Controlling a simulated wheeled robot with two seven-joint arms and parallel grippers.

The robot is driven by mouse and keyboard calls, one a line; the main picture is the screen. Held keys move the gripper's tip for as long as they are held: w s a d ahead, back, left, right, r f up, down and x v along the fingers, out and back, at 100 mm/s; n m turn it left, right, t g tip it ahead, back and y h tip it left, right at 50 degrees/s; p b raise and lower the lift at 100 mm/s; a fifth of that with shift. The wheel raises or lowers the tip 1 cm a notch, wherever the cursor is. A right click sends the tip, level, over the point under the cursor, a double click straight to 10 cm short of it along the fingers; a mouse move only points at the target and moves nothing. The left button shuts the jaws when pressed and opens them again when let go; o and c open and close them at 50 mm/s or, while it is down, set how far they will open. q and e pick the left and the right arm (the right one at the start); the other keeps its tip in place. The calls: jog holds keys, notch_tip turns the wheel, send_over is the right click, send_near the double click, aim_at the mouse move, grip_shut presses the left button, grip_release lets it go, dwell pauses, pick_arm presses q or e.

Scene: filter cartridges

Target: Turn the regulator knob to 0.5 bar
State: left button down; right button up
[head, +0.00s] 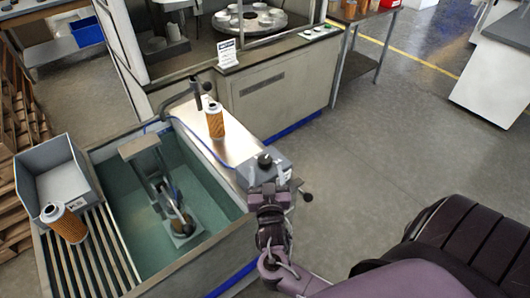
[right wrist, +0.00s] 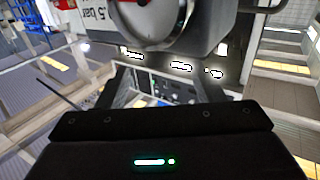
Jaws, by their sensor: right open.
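The regulator is a grey box (head: 262,173) with a dark knob (head: 264,159) on top, at the end of the pale bench in the head view. My right gripper (head: 270,190) is at the near side of this box, with its jaws open. The knob's setting is not readable. My left gripper is not in view.
A green-lined tank (head: 205,190) holding a metal fixture (head: 165,190) lies to the left. A filter cartridge (head: 215,122) stands on the bench, and another (head: 65,223) leans by a grey bin (head: 55,175). The floor to the right (head: 390,140) is clear.

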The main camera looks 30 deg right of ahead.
aim_at(263, 165)
jog(key=p+x, duration=0.1)
jog(key=x, duration=0.5)
jog(key=shift+s, duration=0.1)
jog(key=c, duration=1)
jog(key=m+g+h+b, duration=0.1)
jog(key=h, duration=0.1)
jog(key=m+g+h+b, duration=0.1)
jog(key=m, duration=0.1)
jog(key=shift+f+g+h+b, duration=0.2)
jog(key=shift+g+h+b, duration=0.15)
jog(key=shift+g+h, duration=0.05)
jog(key=shift+r+m+g+h+b, duration=0.1)
jog(key=shift+m+g+h+b, duration=0.5)
jog(key=shift+g, duration=0.1)
jog(key=shift+r+g, duration=0.1)
jog(key=shift+g, duration=0.2)
jog(key=shift+d, duration=0.1)
